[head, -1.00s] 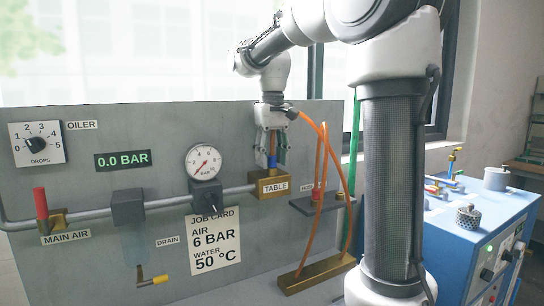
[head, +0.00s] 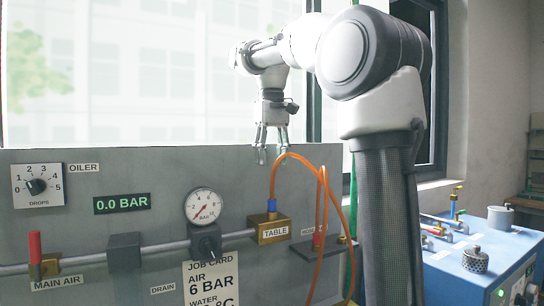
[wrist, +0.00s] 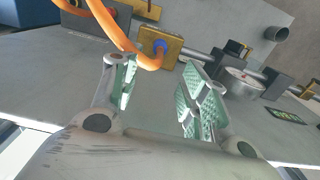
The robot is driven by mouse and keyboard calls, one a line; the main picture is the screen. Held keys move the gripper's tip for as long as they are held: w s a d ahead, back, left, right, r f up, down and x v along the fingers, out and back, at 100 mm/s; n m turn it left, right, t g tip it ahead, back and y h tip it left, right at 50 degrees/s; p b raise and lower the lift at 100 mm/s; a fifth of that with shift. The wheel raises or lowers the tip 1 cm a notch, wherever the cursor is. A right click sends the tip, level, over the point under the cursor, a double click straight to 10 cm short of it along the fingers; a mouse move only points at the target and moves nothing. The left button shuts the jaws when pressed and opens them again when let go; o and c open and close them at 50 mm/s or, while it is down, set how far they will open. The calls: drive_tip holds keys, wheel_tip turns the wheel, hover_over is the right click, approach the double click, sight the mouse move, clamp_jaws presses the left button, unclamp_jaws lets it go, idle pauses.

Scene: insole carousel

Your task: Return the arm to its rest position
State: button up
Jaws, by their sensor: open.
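My gripper (head: 270,148) is open and empty, pointing down in front of the window, just above the top edge of the grey panel in the head view. In the wrist view, my gripper's two green-padded fingers (wrist: 157,95) stand apart with nothing between them. My arm is raised and bent, with its forearm reaching left from the elbow. Below the gripper, an orange hose (head: 318,205) with a blue end is plugged into the brass TABLE block (head: 270,231). The hose also shows in the wrist view (wrist: 112,30), clear of the fingertips as far as I can tell.
The grey panel (head: 120,190) carries a gauge (head: 203,206), an oiler dial (head: 37,186), a display reading 0.0 BAR (head: 121,203) and a red-handled main air valve (head: 36,250). A blue cabinet (head: 480,265) with fittings stands at the right. Air above the panel is free.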

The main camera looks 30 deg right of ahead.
idle(0.3)
drive_tip(key=s+d+f+t, duration=0.1)
drive_tip(key=s+f+t, duration=0.3)
drive_tip(key=s+f, duration=1.7)
drive_tip(key=shift+s+f, duration=0.15)
drive_tip(key=shift+s, duration=0.15)
